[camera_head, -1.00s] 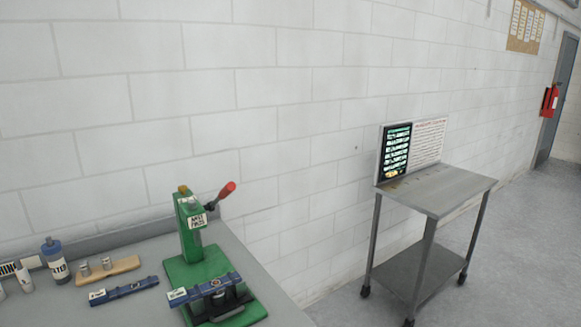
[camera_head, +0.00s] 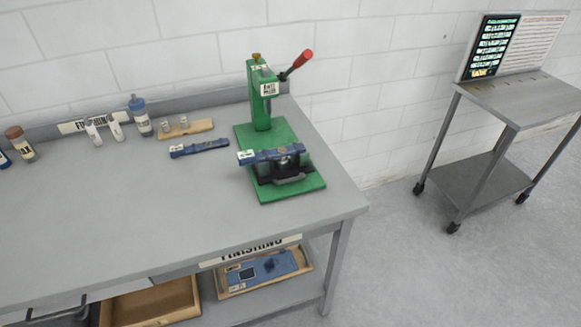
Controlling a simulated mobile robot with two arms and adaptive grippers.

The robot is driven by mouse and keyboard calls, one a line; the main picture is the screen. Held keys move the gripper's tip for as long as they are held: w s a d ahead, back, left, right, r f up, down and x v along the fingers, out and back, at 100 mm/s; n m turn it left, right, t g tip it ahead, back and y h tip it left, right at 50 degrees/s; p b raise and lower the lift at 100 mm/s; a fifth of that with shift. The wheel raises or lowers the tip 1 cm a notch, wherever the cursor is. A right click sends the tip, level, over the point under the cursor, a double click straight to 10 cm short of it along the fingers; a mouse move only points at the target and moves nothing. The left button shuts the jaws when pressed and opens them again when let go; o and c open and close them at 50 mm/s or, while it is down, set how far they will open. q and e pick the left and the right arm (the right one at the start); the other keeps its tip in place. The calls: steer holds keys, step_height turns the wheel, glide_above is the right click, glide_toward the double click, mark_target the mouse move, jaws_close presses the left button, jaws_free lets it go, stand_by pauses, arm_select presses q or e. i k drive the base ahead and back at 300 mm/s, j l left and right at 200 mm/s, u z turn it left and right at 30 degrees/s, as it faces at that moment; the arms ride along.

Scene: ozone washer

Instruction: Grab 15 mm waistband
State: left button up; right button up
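Two dark blue folded strips with white end labels look like waistbands. One strip (camera_head: 199,148) lies flat on the grey table, left of the green press. The other strip (camera_head: 271,156) lies across the black fixture at the front of the green press (camera_head: 259,92). The label text is too small to read, so I cannot tell which is 15 mm. The press has a raised lever with a red knob (camera_head: 303,58). Neither of my grippers is in view.
The grey table (camera_head: 90,215) has wide free room at front left. A wooden block (camera_head: 199,127) with metal pieces, a blue-capped bottle (camera_head: 141,116) and white tubes (camera_head: 115,127) stand along the back. Wooden trays (camera_head: 150,302) sit below. A metal cart (camera_head: 520,100) stands right.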

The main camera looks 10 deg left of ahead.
mark_target(245, 158)
steer(key=i+l+u, duration=0.25)
steer(key=i+u, duration=0.15)
steer(key=i+l+u, duration=0.45)
steer(key=i+j, duration=0.05)
